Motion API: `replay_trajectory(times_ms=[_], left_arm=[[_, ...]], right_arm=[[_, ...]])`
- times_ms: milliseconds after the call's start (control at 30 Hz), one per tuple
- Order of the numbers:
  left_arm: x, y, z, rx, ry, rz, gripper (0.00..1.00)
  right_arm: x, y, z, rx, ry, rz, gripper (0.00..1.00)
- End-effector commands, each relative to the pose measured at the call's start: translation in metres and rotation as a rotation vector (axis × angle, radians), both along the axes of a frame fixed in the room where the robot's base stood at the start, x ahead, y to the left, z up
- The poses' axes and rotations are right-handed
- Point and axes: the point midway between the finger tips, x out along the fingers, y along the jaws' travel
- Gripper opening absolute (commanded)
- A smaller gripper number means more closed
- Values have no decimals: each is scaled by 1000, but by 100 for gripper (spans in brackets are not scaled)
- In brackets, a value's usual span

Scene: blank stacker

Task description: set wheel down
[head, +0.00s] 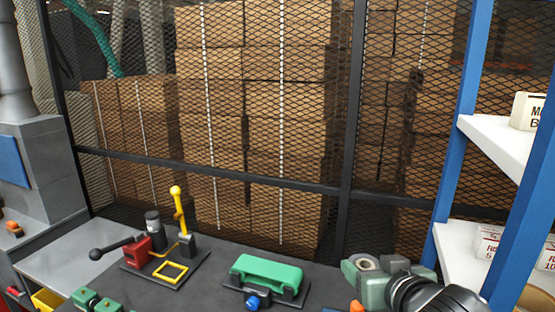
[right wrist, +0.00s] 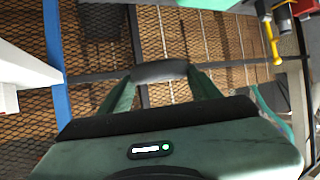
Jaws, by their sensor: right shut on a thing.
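The wheel (head: 364,262) is a grey ring with a paler centre, at the lower right of the head view. My right gripper (head: 372,265) is shut on it, with its pale green fingers on either side. In the right wrist view, the wheel (right wrist: 160,71) shows edge-on as a grey band between the two fingertips (right wrist: 160,80). The dark bench (head: 215,291) is below; the gap between wheel and bench cannot be judged.
Left of the wheel, a green fixture (head: 268,272) with a blue knob stands on the bench. Further left is a red and yellow lever device (head: 165,250). A mesh fence (head: 260,175) closes the back. A blue-post shelf (head: 495,140) stands at the right.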

Motion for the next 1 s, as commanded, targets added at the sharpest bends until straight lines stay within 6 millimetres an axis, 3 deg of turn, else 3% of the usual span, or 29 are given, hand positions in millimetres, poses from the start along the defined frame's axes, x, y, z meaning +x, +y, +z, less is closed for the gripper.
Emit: replay_trajectory(times_ms=[200,1000], left_arm=[[0,0,-7,0,0,1,34],[1,0,-6,0,-1,1,34]], right_arm=[[-14,-19,6,-3,0,-87,14],[-15,-19,6,-1,6,-89,14]])
